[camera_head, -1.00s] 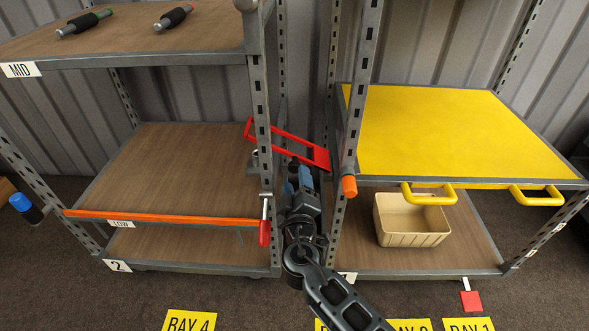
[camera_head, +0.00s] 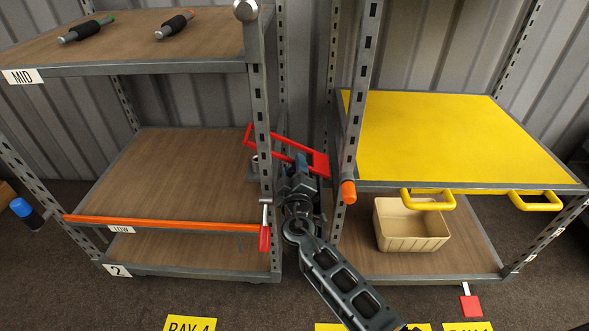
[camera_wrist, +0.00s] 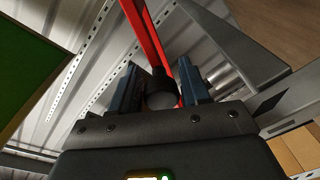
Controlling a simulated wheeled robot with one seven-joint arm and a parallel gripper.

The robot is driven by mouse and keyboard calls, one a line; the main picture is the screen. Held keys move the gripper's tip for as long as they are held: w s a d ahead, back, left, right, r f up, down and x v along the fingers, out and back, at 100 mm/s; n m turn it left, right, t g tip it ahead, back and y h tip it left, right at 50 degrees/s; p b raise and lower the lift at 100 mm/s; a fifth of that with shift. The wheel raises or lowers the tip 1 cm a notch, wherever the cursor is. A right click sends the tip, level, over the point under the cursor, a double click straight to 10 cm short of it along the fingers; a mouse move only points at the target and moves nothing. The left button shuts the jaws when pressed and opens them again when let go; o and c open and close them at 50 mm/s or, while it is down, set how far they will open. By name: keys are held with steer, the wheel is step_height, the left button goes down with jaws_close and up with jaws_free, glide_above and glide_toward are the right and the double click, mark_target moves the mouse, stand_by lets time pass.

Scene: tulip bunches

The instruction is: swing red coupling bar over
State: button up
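The red coupling bar (camera_head: 290,147) is a flat open frame in the gap between the two shelf carts. Its left end shows behind the left cart's front post; its wider right end (camera_head: 319,165) is close to the right cart's post. My gripper (camera_head: 301,163) is in the gap just below the bar and hides part of it. In the wrist view, the two blue fingers (camera_wrist: 160,90) stand apart on either side of a dark knob with a rounded grey end (camera_wrist: 161,92). The red bar (camera_wrist: 146,35) runs up from behind the knob. Finger contact is unclear.
A red-handled clamp (camera_head: 264,238) hangs at the left cart's front post. An orange-tipped peg (camera_head: 348,192) sticks out from the right cart. Yellow handles (camera_head: 428,199) project from its yellow top (camera_head: 450,135). The gap between the carts is narrow.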

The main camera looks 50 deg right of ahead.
jaws_close()
stand_by(0.3)
steer(key=shift+w+a+f+n+b, duration=0.15)
steer(key=shift+f+n+b, duration=0.45)
steer(key=shift+f+n, duration=0.3)
steer(key=shift+w+a+f+n+b, duration=0.1)
steer(key=shift+f+n+b, duration=0.6)
steer(key=shift+n, duration=0.25)
steer(key=shift+w+a+f+n+b, duration=0.15)
steer(key=shift+f+n+b, duration=0.4)
steer(key=shift+f+n, duration=0.4)
steer(key=shift+d, duration=0.1)
steer(key=shift+o, duration=1.4)
jaws_free()
steer(key=v, duration=0.7)
steer(key=shift+s+a+r, duration=0.2)
steer(key=shift+a, duration=0.15)
